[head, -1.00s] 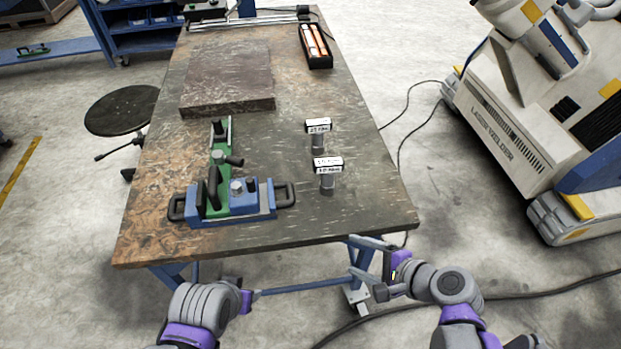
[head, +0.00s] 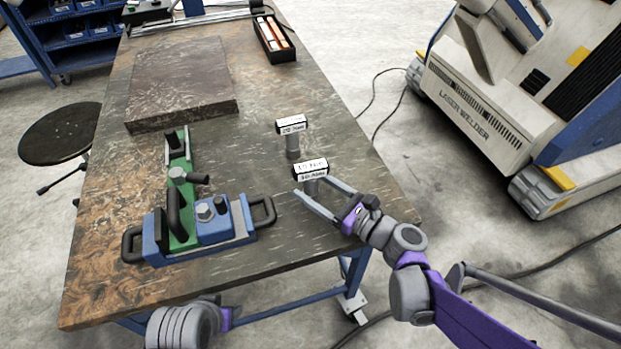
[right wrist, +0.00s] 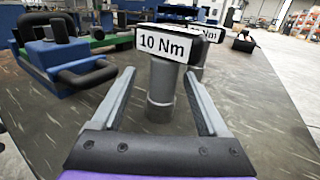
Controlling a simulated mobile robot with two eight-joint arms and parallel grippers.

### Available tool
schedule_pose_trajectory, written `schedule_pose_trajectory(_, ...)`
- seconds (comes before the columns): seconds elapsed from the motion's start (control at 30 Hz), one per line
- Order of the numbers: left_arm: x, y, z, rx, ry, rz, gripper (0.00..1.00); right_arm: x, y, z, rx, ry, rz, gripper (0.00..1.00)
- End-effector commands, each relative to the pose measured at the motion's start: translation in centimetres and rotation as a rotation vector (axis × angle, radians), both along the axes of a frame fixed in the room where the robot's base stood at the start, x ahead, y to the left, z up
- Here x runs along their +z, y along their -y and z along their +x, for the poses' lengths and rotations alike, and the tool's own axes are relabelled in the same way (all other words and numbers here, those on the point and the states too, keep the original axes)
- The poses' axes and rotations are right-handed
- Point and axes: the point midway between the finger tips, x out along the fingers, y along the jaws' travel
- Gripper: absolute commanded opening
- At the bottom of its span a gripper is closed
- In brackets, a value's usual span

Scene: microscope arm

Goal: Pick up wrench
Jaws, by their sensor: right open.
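Two upright grey tools with black-and-white labelled heads, apparently the wrenches, stand on the table. The nearer wrench (head: 311,172) reads "10 Nm" in the right wrist view (right wrist: 161,85). The farther wrench (head: 292,138) stands behind it, and its label is partly hidden in the right wrist view (right wrist: 210,36). My right gripper (head: 317,196) is open, its fingers pointing at the nearer wrench. In the right wrist view the wrench's shaft stands between the two spread fingers; I cannot tell whether either touches it. My left arm shows at the bottom of the head view, its fingertips out of sight.
A blue and green clamping fixture (head: 200,225) with black handles sits at the table's near left. A flat brown block (head: 180,80) and a black box of orange and white items (head: 274,40) lie farther back. A laser welder (head: 500,100) stands right of the table (head: 250,180).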

Motion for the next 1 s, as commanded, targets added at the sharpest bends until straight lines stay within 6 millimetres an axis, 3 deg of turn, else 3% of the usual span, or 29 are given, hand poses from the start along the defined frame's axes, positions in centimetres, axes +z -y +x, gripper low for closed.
schedule_pose_trajectory(0.3, -0.8, 0.0, 0.1, 0.0, -0.003, 0.0, 0.5, -0.2, -3.0, 3.1, 0.002, -0.001, 0.001, 0.77)
schedule_pose_trajectory(0.57, -0.8, 0.0, 0.1, 0.0, -0.003, 0.0, 0.5, -0.1, -3.4, 3.5, 0.0, 0.001, -0.001, 0.77)
schedule_pose_trajectory(0.67, -0.8, 0.0, 0.1, 0.0, -0.003, 0.0, 0.5, -0.1, -3.4, 3.5, 0.0, 0.001, -0.001, 0.62)
schedule_pose_trajectory(1.0, -0.8, 0.0, 0.1, 0.0, -0.003, 0.0, 0.5, -0.1, -3.4, 3.5, 0.0, 0.0, -0.001, 0.01)
